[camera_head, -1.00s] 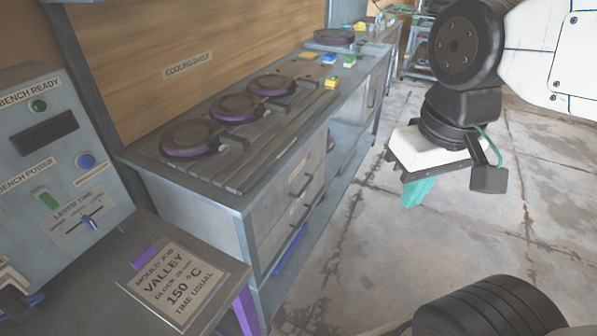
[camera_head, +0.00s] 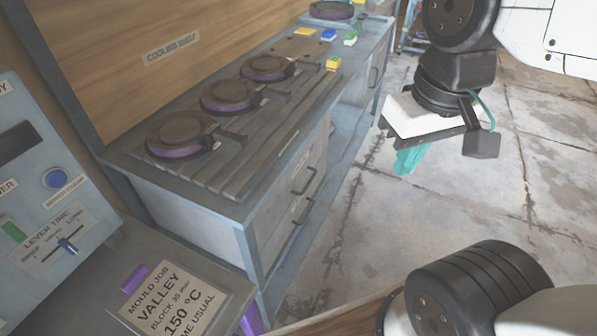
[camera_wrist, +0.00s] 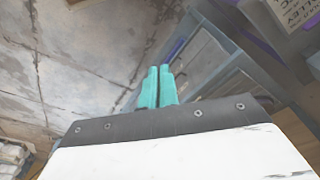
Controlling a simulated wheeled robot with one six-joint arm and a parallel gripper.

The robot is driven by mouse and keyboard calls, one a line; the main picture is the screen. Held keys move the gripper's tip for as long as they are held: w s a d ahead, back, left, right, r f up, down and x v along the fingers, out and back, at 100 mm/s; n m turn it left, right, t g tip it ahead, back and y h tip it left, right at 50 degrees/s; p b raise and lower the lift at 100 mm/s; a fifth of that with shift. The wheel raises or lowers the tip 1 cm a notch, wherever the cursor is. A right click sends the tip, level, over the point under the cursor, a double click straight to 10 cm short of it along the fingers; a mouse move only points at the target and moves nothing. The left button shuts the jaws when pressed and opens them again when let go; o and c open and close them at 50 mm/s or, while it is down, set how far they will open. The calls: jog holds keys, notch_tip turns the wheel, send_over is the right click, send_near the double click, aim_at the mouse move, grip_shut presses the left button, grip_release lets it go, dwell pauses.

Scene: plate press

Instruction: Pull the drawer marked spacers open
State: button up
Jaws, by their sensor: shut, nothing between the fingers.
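Two drawers sit one above the other in the front of the bench, right of its near leg. The upper drawer (camera_head: 290,178) and the lower drawer (camera_head: 277,238) each have a dark bar handle, and both look shut. Their labels are too slanted and small to read, so I cannot tell which is marked spacers. My gripper (camera_head: 408,160) has teal fingers, shut and empty, pointing down over the open floor, right of the drawers and apart from them. In the wrist view, the fingers (camera_wrist: 157,88) are together, with the bench front (camera_wrist: 205,55) beyond them.
The bench top (camera_head: 225,185) carries several round dark moulds on slats, with small coloured blocks at its far end. A control panel (camera_head: 40,200) and a mould job card (camera_head: 165,300) are at near left. The concrete floor (camera_head: 450,220) around my gripper is clear.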

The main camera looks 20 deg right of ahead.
jog(key=o, duration=0.5)
jog(key=shift+d, duration=0.1)
jog(key=shift+w+d+f+g, duration=0.1)
jog(key=shift+d+f+g, duration=0.05)
jog(key=shift+f+g, duration=0.2)
jog(key=w+d+f+m+t+y, duration=0.15)
jog(key=w+f+m+y, duration=0.25)
jog(key=w+f, duration=0.6)
jog(key=w+f+m+t+y, duration=0.3)
jog(key=w+f+y, duration=0.25)
jog(key=f, duration=0.85)
jog(key=w+d+f+m+t+y, duration=0.1)
jog(key=w+f+m+t+y, duration=0.25)
jog(key=w+f, duration=0.65)
jog(key=w+d+f+n+t+h, duration=0.2)
jog(key=w+d+f, duration=0.1)
jog(key=shift+m, duration=0.25)
jog(key=x, duration=0.7)
jog(key=shift+w+a+f, duration=0.1)
jog(key=shift+w, duration=0.1)
grip_shut()
